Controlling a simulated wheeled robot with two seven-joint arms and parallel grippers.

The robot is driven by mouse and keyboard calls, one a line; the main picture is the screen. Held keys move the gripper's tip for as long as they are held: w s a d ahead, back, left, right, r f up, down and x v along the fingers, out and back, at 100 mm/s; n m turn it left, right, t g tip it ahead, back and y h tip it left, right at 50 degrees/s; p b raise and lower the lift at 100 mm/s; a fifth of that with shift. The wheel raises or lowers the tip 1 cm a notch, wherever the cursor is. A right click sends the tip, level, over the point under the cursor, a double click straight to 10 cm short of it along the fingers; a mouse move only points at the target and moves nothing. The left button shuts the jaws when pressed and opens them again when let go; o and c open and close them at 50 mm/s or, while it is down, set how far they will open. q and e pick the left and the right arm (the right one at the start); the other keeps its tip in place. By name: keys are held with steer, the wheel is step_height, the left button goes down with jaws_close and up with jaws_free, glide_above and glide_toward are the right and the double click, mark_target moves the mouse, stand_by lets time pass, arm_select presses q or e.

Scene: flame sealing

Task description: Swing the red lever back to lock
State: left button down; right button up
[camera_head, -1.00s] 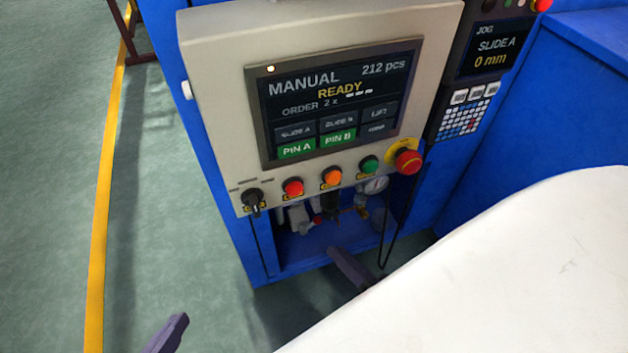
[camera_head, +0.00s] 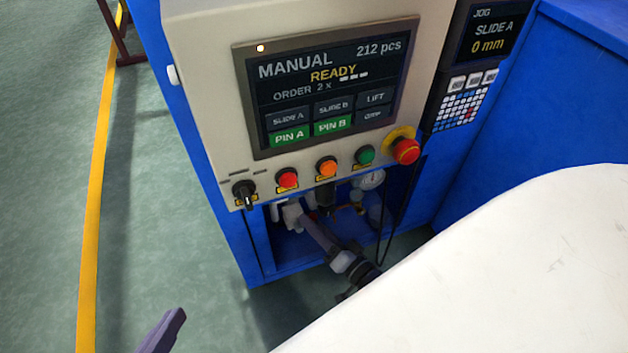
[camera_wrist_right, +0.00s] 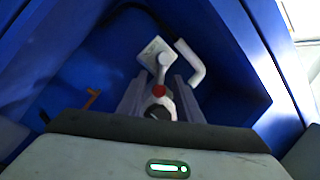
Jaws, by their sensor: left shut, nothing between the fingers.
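A red round end of the lever (camera_wrist_right: 159,90) shows in the right wrist view, on a pale valve fitting (camera_wrist_right: 152,52). In the head view the red part is hidden, apparently behind my right gripper. My right gripper (camera_head: 306,222) reaches into the low opening of the blue cabinet. Its two purple fingers stand apart, one on each side of the red part; contact with it cannot be told. My left gripper (camera_head: 168,328) is shut and empty at the bottom left, over the floor, away from the cabinet.
The control panel (camera_head: 215,110) with its screen and buttons overhangs the opening. A gauge (camera_head: 370,180) and a hanging black cable lie to the right. In the wrist view an orange fitting (camera_wrist_right: 92,98) sits left and blue walls (camera_wrist_right: 235,60) close in. A white surface (camera_head: 480,270) fills the lower right.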

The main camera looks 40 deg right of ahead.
jaws_close()
steer(key=shift+d+f+m+t, duration=0.15)
steer(key=shift+f+m+t, duration=0.1)
steer(key=shift+m, duration=0.45)
steer(key=shift+d+f+m+t, duration=0.15)
steer(key=shift+f+m+t, duration=0.1)
steer(key=shift+m, duration=0.45)
jaws_free()
steer(key=s+p, duration=0.1)
steer(key=s, duration=0.9)
steer(key=shift+s+d+f, duration=0.2)
steer(key=shift+d+f, duration=0.15)
steer(key=shift+d, duration=0.05)
